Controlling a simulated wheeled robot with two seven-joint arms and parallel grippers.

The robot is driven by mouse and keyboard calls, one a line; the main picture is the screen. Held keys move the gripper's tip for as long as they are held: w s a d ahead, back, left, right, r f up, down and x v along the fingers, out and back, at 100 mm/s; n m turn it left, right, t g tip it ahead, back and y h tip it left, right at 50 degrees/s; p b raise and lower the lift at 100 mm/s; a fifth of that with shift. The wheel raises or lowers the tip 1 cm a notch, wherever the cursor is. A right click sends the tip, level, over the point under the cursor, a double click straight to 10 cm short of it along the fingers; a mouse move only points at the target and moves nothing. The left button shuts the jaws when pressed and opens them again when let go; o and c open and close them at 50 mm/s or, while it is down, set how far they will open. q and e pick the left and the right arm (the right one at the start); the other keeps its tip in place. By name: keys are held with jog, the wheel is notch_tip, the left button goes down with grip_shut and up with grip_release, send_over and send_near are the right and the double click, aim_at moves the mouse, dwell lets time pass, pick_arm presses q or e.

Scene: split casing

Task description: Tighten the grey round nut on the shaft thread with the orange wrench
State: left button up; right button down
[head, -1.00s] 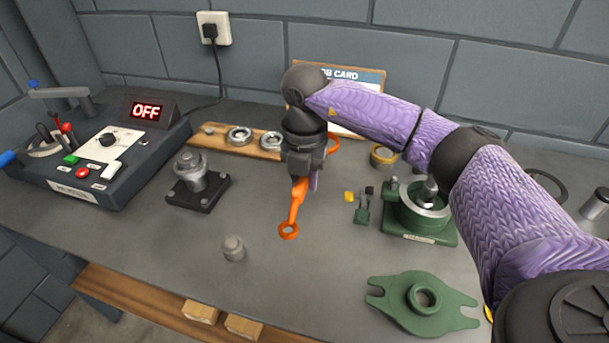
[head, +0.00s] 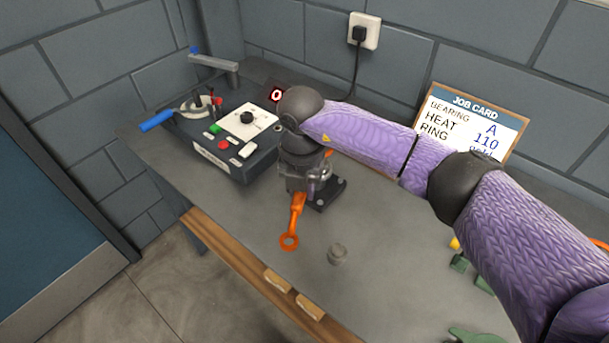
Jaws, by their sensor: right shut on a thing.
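My right gripper (head: 299,188) is shut on the orange wrench (head: 296,213). The wrench hangs down from it over the table, with its ring end toward the front edge. Behind the gripper is a black square base (head: 330,194) with a grey metal post, mostly hidden by the gripper. I cannot make out the grey round nut or the shaft thread in this view; my arm covers much of the table behind it. My left gripper is not in view.
A control box (head: 236,147) with levers and buttons stands at the back left. A job card (head: 473,125) leans at the back. Green parts (head: 459,262) show at lower right. The table's front left is clear.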

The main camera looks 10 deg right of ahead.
jog(key=s+d+f+n+b, duration=0.1)
jog(key=d+f+n+b, duration=0.1)
jog(key=d+n, duration=0.5)
jog(key=shift+s+d+f+b, duration=0.2)
jog(key=shift+s+d+b, duration=0.05)
jog(key=shift+d+b, duration=0.5)
jog(key=shift+f, duration=0.1)
dwell(0.4)
jog(key=shift+f+b, duration=0.65)
jog(key=shift+f, duration=0.45)
